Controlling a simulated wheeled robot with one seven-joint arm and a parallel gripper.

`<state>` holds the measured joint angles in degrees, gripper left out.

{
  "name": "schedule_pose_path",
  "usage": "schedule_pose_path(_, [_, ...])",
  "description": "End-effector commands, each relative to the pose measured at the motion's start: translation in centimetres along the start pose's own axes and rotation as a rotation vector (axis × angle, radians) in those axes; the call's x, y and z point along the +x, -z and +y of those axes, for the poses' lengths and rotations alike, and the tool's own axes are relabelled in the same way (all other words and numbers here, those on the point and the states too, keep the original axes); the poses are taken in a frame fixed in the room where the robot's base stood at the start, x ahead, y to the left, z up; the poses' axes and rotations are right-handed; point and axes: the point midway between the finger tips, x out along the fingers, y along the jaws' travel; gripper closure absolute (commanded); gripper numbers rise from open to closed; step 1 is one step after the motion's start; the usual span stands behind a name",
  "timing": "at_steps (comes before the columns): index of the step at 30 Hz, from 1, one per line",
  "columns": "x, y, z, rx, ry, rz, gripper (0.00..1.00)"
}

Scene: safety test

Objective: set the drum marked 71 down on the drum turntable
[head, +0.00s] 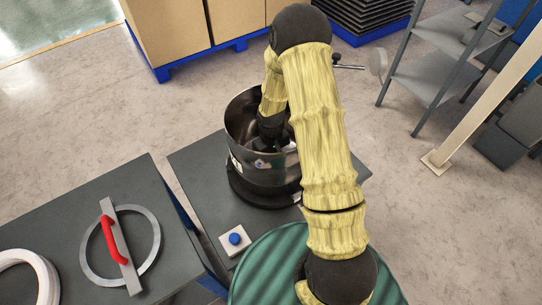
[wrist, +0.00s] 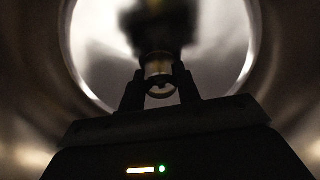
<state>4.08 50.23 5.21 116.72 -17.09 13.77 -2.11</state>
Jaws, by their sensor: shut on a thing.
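A shiny steel drum (head: 252,172), open at the top, is at the dark round turntable (head: 262,199) on a grey table. A small white label is on its side; its number is too small to read. The head view does not settle whether the drum's bottom touches the turntable. My arm reaches down into the drum, and its wall hides the fingertips from the head view. In the wrist view, my gripper (wrist: 160,88) is inside the drum, shut on a small rounded part that seems to belong to it. The bright metal beyond is blurred.
A blue button on a white box (head: 234,239) stands at the table's front. A ribbed green drum top (head: 262,270) is close in front. A left table holds a metal ring with a red handle (head: 110,240) and a white ring (head: 46,278). Cartons and shelving stand behind.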

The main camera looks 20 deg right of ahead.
Motion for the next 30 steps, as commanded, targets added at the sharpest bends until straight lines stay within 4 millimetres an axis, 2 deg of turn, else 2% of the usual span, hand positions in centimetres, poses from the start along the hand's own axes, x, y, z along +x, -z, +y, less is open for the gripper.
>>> schedule_pose_path(2, [-0.1, 0.1, 0.0, 0.000, -0.001, 0.003, 1.00])
schedule_pose_path(3, [-0.1, 0.1, 0.0, 0.000, -0.001, 0.003, 0.59])
schedule_pose_path(6, [-0.1, 0.1, 0.0, 0.000, -0.001, 0.002, 0.42])
schedule_pose_path(14, [0.1, -0.1, 0.0, 0.000, 0.001, -0.002, 0.42])
schedule_pose_path(19, [-0.9, 0.1, 0.0, 0.000, -0.001, 0.002, 0.42])
schedule_pose_path(23, [-2.8, 0.1, 0.1, 0.000, -0.001, 0.004, 0.42])
schedule_pose_path(30, [-7.5, 0.1, 0.1, 0.000, -0.002, 0.005, 0.42])
